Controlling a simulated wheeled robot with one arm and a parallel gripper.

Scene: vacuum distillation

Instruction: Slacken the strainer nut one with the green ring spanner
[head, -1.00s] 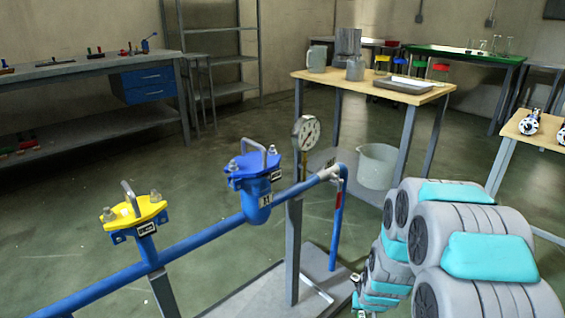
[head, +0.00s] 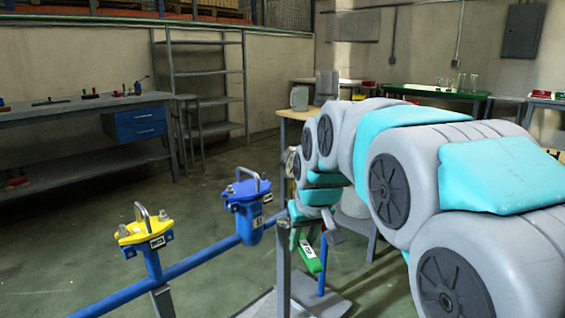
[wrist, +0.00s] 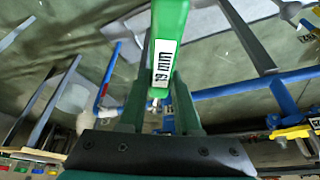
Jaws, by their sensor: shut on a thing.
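My gripper (head: 308,222) is shut on the green ring spanner (head: 311,258), which hangs below it, tilted. In the wrist view the green spanner (wrist: 169,40) runs up between the fingers, with a white size label on it; its far end is cut off by the frame. The blue-topped strainer (head: 248,194) stands on the blue pipe left of my gripper, apart from the spanner. The yellow-topped strainer (head: 145,232) is further left. Both lids carry a metal handle and nuts. I cannot tell which nut is number one.
The blue pipe (head: 195,262) runs along the lower left on grey posts. My arm hides much of the wooden table (head: 297,113) behind. A grey workbench (head: 60,118) with blue drawers is at far left. Open floor lies between bench and pipe.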

